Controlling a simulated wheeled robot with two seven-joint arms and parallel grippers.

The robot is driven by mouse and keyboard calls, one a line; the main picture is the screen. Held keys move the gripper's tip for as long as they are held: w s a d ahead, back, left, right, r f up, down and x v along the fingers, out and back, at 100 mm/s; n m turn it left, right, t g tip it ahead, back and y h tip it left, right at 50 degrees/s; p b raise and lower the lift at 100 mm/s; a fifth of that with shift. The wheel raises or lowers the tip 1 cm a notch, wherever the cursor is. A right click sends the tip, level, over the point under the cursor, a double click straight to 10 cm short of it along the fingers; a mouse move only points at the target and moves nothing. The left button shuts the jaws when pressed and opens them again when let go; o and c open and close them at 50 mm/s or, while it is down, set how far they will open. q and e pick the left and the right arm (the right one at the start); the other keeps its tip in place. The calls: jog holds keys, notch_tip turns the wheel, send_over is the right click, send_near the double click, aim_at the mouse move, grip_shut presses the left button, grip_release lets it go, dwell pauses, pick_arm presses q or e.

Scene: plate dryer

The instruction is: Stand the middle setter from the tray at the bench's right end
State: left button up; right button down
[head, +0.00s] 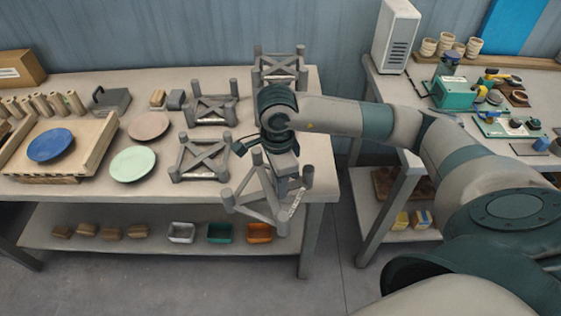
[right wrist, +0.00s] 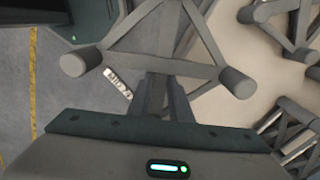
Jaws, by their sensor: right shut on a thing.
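My right gripper (head: 284,176) is shut on a grey setter (head: 262,196), a crossed-bar frame with round posts. It holds the setter at the bench's right front corner, partly past the front edge in the head view. The setter looks tilted; whether it touches the bench I cannot tell. In the right wrist view the fingers (right wrist: 166,95) grip a bar of this setter (right wrist: 205,71), and a white label shows beside it. Three other setters stand on the bench's right part: front (head: 201,160), middle (head: 212,109) and back (head: 280,67). My left gripper is out of view.
A wooden tray (head: 92,150) with a blue plate (head: 50,145) is at the bench's left. Pale green (head: 133,163) and beige (head: 148,125) plates lie beside it. The lower shelf (head: 157,240) holds small bins and blocks. A second table (head: 400,92) stands right, across a gap.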

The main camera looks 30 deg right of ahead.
jog(key=w+d+r+m, duration=0.2)
jog(key=d+r+m, duration=0.1)
jog(key=m, duration=0.9)
jog(key=shift+w+d+r+m, duration=0.2)
jog(key=shift+r+m, duration=0.2)
jog(key=shift+r, duration=0.35)
jog(key=w+d+f+p, duration=0.1)
jog(key=w+d+f, duration=0.1)
jog(key=w, duration=0.1)
jog(key=w+d+f+p, duration=0.1)
jog(key=w+d+f, duration=0.1)
jog(key=w, duration=0.1)
jog(key=w+d+f+p, duration=0.1)
jog(key=w+d+f, duration=0.1)
jog(key=w, duration=0.1)
jog(key=shift+d+f+p, duration=0.1)
jog(key=shift+f+p, duration=0.15)
jog(key=shift+p, duration=0.05)
jog(key=shift+w+d+f, duration=0.2)
jog(key=shift+w+f, duration=0.05)
